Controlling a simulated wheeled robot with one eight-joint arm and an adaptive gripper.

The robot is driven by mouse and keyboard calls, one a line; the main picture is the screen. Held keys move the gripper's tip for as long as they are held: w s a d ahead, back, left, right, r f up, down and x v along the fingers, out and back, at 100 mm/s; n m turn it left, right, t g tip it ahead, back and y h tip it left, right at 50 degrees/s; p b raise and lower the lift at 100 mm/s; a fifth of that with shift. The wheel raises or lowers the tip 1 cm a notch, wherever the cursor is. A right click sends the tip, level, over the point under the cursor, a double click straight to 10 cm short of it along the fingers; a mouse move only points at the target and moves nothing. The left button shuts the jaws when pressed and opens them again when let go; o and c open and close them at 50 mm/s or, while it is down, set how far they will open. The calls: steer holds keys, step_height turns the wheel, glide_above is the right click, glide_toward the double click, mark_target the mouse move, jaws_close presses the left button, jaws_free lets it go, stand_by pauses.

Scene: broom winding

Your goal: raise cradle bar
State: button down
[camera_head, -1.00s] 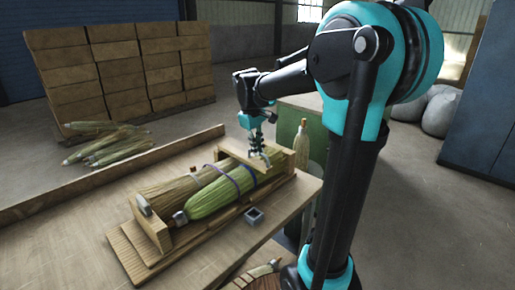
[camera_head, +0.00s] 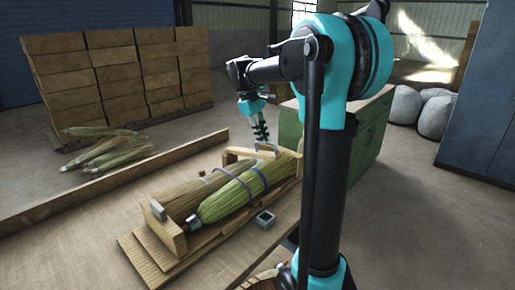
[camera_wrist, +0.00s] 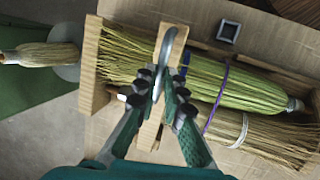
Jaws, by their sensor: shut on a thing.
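The wooden cradle (camera_head: 190,262) on the bench holds two brooms side by side, a green one (camera_head: 235,195) and a straw one (camera_head: 190,193). At its far end is a wooden cradle bar (camera_head: 238,154) with a metal loop handle (camera_head: 265,146). In the wrist view the bar (camera_wrist: 150,128) crosses above the brooms, its curved handle (camera_wrist: 167,50) between my fingers. My gripper (camera_head: 262,138) is shut on the handle; it also shows in the wrist view (camera_wrist: 163,80). Contact between bar and brooms cannot be told.
A small square metal piece (camera_head: 265,219) lies beside the green broom. A green cabinet (camera_head: 365,140) stands beyond my arm.

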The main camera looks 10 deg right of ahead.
steer(key=w+a+r+g+h, duration=0.2)
steer(key=w+a+r+g, duration=0.1)
steer(key=w+r, duration=0.1)
steer(key=shift+w+r, duration=0.15)
steer(key=shift+r, duration=0.65)
steer(key=c, duration=1.6)
jaws_free()
steer(key=shift+a+r, duration=0.1)
steer(key=v, duration=1.1)
steer(key=shift+a+r, duration=0.3)
